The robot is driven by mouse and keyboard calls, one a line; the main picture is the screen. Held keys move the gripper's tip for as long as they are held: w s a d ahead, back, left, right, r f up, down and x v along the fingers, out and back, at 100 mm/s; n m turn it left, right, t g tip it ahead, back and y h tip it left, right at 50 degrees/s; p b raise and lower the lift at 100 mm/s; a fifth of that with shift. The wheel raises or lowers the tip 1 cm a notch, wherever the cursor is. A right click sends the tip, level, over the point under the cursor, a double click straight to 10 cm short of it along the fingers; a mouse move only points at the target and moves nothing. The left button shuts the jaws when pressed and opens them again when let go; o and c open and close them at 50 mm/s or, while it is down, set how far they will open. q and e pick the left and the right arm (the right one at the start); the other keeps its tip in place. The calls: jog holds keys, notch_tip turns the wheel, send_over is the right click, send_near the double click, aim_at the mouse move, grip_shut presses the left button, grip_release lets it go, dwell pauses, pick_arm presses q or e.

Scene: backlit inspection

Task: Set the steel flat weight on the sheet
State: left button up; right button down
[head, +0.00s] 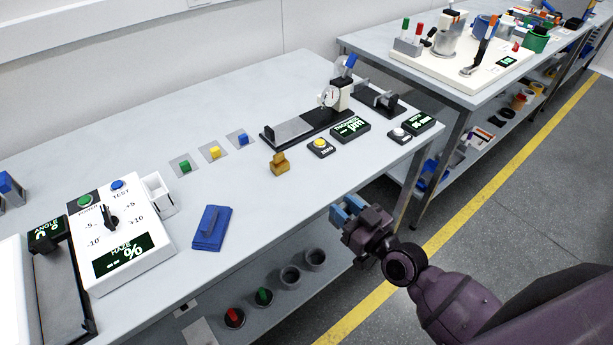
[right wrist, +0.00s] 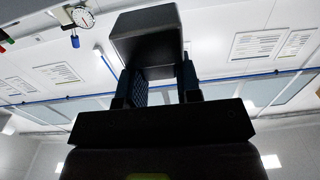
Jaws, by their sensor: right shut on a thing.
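My right gripper (head: 347,211) is off the front edge of the near bench, with its fingertips towards the bench. In the right wrist view its fingers (right wrist: 160,88) are shut on a dark grey, backlit block, which I take to be the steel flat weight (right wrist: 146,40). It is held up clear of any surface; in the head view it is hard to tell from the fingertips. I cannot tell for sure which thing is the sheet. A flat grey plate (head: 293,132) lies on the black gauge base. My left gripper is not in view.

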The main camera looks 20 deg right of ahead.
jog(key=x, duration=1.2)
jog(key=shift+w+a, duration=0.1)
jog(key=shift+w, duration=0.05)
jog(key=shift+w+a+f, duration=0.1)
jog(key=shift+w, duration=0.25)
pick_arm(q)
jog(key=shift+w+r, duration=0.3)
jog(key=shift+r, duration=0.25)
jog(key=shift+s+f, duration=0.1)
pick_arm(e)
jog(key=shift+f, duration=0.1)
jog(key=shift+s+f, duration=0.1)
jog(key=shift+f, duration=0.1)
jog(key=c, duration=0.8)
grip_release()
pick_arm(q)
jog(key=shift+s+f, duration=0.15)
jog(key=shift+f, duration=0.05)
